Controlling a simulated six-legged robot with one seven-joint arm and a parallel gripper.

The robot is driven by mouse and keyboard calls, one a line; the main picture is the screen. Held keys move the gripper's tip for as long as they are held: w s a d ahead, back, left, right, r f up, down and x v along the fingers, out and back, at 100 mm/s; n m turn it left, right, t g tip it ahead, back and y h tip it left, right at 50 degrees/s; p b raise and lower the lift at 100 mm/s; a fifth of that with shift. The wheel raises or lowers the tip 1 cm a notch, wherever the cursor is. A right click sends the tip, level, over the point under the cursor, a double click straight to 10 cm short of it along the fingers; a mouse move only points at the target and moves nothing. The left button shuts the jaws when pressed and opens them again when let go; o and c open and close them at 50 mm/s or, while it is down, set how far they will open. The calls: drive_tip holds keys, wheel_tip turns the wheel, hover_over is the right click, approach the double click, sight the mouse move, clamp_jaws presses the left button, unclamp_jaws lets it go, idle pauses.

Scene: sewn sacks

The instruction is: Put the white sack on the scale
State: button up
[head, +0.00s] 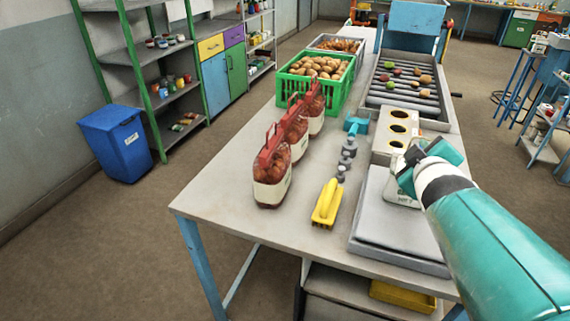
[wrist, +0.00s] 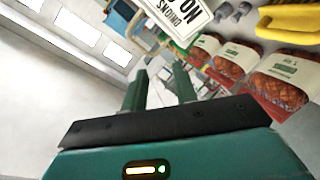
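The scale (head: 396,222), a flat grey platform, sits at the near right of the table in the head view. A white item (head: 402,194) with dark lettering stands at its back edge, partly hidden by my arm. I cannot tell whether it is the white sack or the scale's display. My gripper (head: 404,172) is just above that item. In the wrist view, my gripper (wrist: 160,84) has its two fingers apart with nothing held between them. No other plain white sack is clear.
Red-brown net bags with white lower bands (head: 272,175) stand left on the table; they also show in the wrist view (wrist: 281,92). A yellow scoop (head: 328,203), grey weights (head: 347,155), a panel with holes (head: 398,128) and a green potato crate (head: 315,80) are nearby. The near left tabletop is clear.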

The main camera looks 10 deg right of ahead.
drive_tip(key=s+a+f+m+g+y, duration=0.2)
drive_tip(key=s+a+f+g+y, duration=0.1)
drive_tip(key=a, duration=0.8)
drive_tip(key=s+a+f+m+g+y, duration=0.3)
drive_tip(key=s+a, duration=0.5)
drive_tip(key=a, duration=0.4)
drive_tip(key=shift+s+a+f+m+g, duration=0.2)
drive_tip(key=shift+f+m+g, duration=0.1)
drive_tip(key=shift+f+g, duration=0.6)
